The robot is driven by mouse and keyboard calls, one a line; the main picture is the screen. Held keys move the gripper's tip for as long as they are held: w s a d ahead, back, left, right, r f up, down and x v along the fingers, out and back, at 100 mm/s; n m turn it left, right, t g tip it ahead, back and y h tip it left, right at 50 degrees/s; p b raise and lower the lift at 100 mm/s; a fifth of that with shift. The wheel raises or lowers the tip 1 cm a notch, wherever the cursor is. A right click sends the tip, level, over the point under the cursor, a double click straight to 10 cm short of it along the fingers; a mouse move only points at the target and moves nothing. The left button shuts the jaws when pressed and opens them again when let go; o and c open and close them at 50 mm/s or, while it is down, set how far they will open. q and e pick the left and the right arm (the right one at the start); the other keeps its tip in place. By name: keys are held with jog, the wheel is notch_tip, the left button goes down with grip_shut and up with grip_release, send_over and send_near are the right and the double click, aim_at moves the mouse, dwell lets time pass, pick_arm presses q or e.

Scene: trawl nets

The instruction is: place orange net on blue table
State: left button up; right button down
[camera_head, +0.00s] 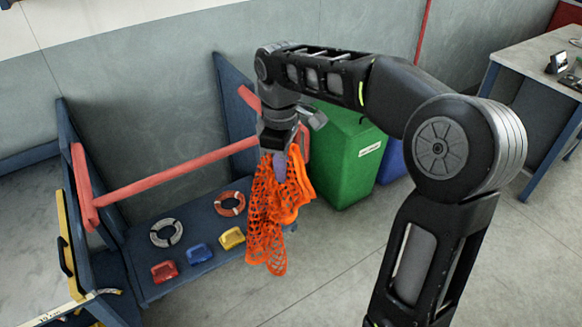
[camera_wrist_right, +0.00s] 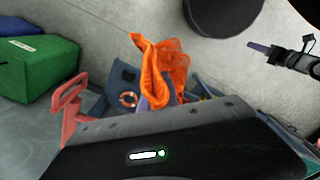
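My right gripper (camera_head: 281,163) is shut on the orange net (camera_head: 268,215), which hangs from its fingers in loose folds. In the right wrist view the net (camera_wrist_right: 152,75) bunches up beyond the gripper body and hides most of the fingers. The blue table (camera_head: 190,222) is a low blue bench with side panels and a red rail, at the left of the head view. The net hangs in front of its right end, and contact cannot be told. My left gripper (camera_wrist_right: 268,50) appears at the right of the right wrist view, its opening unclear.
On the bench lie a grey ring (camera_head: 166,233), an orange ring (camera_head: 230,203), and red (camera_head: 164,271), blue (camera_head: 200,253) and yellow (camera_head: 232,238) pieces. A red rail (camera_head: 175,172) crosses above. A green bin (camera_head: 345,155) stands behind right. Floor (camera_head: 330,255) is clear in front.

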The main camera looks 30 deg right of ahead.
jog(key=w+a+f+m+b, duration=0.1)
jog(key=w+a+f+m, duration=0.2)
jog(key=a+f, duration=0.3)
jog(key=w+a+f+m+b, duration=0.2)
jog(key=w+a+f+m, duration=0.1)
jog(key=f, duration=0.5)
jog(key=a+m, duration=0.1)
jog(key=a, duration=0.1)
jog(key=shift+w+a+f+m+b, duration=0.15)
jog(key=shift+a+f+m+b, duration=0.15)
jog(key=shift+a+f+m, duration=0.1)
